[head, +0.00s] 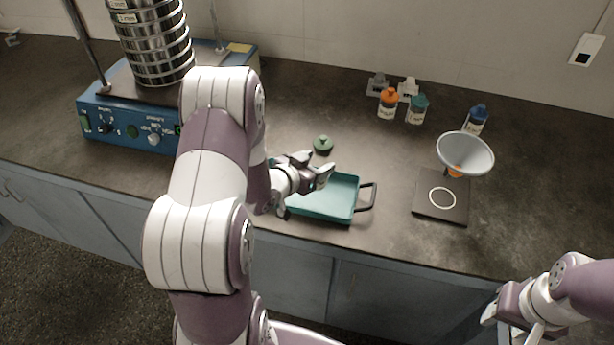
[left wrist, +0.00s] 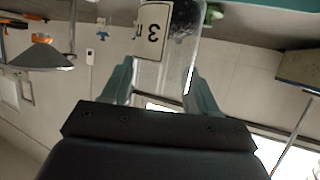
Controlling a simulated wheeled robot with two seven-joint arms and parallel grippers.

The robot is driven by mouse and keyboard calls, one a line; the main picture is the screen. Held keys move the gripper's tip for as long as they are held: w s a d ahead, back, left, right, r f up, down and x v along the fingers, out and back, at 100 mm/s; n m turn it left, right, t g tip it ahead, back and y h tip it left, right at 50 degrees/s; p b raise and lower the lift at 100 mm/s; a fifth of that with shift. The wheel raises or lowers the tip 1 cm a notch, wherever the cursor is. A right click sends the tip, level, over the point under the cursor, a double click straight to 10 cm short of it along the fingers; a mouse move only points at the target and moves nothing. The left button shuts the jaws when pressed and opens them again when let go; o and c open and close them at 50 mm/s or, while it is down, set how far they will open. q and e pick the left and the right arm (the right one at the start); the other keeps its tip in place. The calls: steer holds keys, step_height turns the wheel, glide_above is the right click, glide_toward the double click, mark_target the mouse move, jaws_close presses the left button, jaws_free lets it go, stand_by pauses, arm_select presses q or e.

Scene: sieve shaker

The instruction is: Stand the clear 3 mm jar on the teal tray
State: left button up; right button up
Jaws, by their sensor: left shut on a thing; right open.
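The clear jar (left wrist: 182,50) with a white "3 m…" label is between the fingers of my left gripper (left wrist: 160,85), which is shut on it. In the head view my left gripper (head: 315,168) is over the teal tray (head: 330,207), near its back left part. The jar is hard to make out there, so I cannot tell whether it touches the tray. The tray has a dark handle at its right end. My right gripper (head: 512,325) is open and empty at the lower right, in front of the bench.
A green lid (head: 323,144) lies behind the tray. A funnel (head: 465,153) stands over a dark plate (head: 432,207) to the right. Orange (head: 388,103), teal (head: 416,109) and blue-capped (head: 477,119) jars stand at the back. The sieve shaker (head: 125,125) is at the left.

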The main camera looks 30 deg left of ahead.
arm_select(q)
steer(key=a+f, duration=0.2)
steer(key=f, duration=0.1)
steer(key=a+f, duration=0.1)
steer(key=f, duration=0.1)
steer(key=shift+w+f, duration=0.2)
steer(key=shift+w, duration=0.15)
steer(key=shift+w+f, duration=0.3)
steer(key=shift+s+f, duration=0.15)
steer(key=shift+s, duration=0.05)
steer(key=o, duration=1.1)
steer(key=shift+w, duration=0.1)
